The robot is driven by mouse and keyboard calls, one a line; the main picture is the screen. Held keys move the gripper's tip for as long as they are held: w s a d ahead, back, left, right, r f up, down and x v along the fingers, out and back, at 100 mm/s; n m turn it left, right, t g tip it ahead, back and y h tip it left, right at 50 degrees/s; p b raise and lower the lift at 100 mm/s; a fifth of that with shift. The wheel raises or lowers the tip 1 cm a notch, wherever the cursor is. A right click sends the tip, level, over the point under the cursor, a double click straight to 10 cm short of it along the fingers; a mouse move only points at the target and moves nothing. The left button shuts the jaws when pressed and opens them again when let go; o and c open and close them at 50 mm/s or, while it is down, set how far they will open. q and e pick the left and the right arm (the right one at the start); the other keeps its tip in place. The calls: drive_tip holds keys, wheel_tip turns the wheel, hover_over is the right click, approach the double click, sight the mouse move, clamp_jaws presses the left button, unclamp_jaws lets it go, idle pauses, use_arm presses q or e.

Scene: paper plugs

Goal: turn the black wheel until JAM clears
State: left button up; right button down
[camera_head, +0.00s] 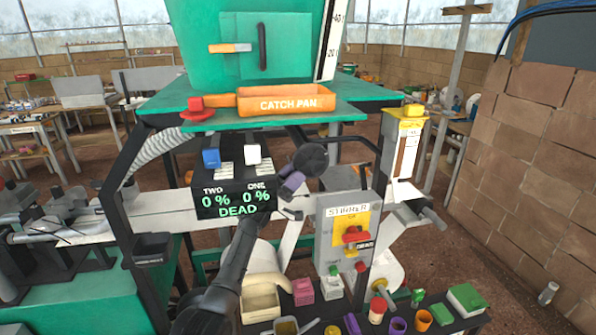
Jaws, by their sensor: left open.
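A black round wheel (311,160) shows under the green shelf, right of the display. My left arm comes up from the lower left, and my left gripper (294,197) is just below the wheel. Its jaws are open, with nothing seen between them. I cannot tell whether a finger touches the wheel. The black display (233,199) reads TWO 0 %, ONE 0 % and DEAD in green. The word JAM is not readable anywhere. My right gripper is not in view.
An orange catch pan (285,103) sits on the green shelf above. A grey starter box (343,236) with a red switch stands right of my gripper. Dark frame posts flank the space. Several small coloured items and a cream bin (261,303) line the front.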

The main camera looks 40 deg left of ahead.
use_arm(q)
drive_tip(key=shift+x, duration=0.8)
drive_tip(key=shift+c, duration=0.2)
